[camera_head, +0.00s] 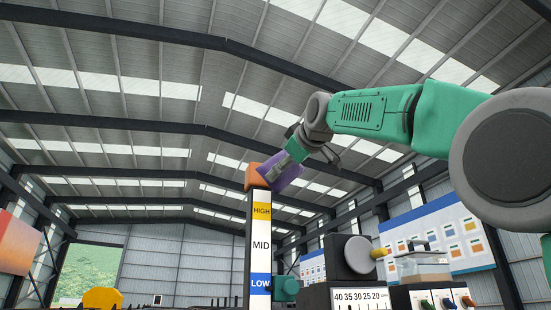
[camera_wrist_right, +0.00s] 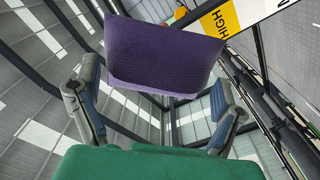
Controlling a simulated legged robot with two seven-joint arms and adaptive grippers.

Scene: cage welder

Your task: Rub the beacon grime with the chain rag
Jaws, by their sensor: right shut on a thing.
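The chain rag, a purple cloth (camera_head: 287,172), is held at the end of my right arm, high in the head view. My right gripper (camera_head: 292,157) is shut on it; the rag also fills the upper middle of the right wrist view (camera_wrist_right: 165,55), beyond the two fingers. The beacon, an orange block (camera_head: 256,177), tops a white post (camera_head: 261,240) marked HIGH, MID and LOW. The rag's left edge overlaps the beacon's right side in the picture; I cannot tell if they touch. No grime can be made out. My left gripper is not in view.
Right of the post stands a dark machine with a round disc (camera_head: 358,256) and a yellow knob. Beside it is a clear-sided box (camera_head: 422,267) on a switch panel. A blue-and-white board (camera_head: 440,235) hangs behind. Open air surrounds the post's upper left.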

